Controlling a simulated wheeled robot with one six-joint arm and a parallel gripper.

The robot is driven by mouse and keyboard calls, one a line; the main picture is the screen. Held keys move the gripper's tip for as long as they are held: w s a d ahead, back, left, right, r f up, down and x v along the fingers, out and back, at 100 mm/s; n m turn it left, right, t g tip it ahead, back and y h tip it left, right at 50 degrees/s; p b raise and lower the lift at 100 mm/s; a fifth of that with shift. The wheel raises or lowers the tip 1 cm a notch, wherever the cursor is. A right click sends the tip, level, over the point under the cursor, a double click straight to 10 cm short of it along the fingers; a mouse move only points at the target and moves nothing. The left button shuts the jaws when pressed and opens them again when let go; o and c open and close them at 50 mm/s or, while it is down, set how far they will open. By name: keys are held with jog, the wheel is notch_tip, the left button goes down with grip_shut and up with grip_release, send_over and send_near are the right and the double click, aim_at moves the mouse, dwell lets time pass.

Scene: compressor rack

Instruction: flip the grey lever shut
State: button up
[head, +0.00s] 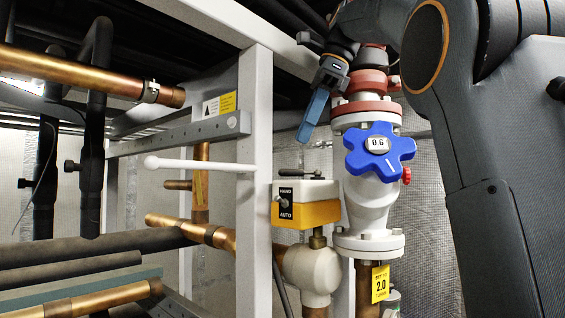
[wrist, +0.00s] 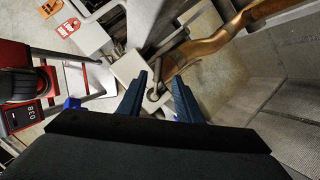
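A pale grey lever (head: 200,165) with a ball end sticks out to the left, roughly level, at the light upright post in the head view. Its pivot is not clear. My gripper (head: 306,134) hangs with blue fingers pointing down, to the right of the post, above the yellow-and-white switch box and apart from the lever. In the wrist view, the two fingers of my gripper (wrist: 157,77) are apart, with nothing held between them. A grey part with a round end (wrist: 153,95) shows beyond the fingers; I cannot tell whether it is the lever.
The HAND/AUTO box (head: 306,205) has a small dark handle on top. The light post (head: 254,150) and copper pipes (head: 80,70) crowd the left.

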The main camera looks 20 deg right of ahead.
aim_at(291, 170)
jog(key=x, duration=0.6)
jog(key=shift+s+a, duration=0.1)
jog(key=shift+a, duration=0.3)
jog(key=shift+a+f+p, duration=0.15)
jog(key=shift+f+p, duration=0.2)
jog(key=shift+f, duration=0.35)
grip_shut()
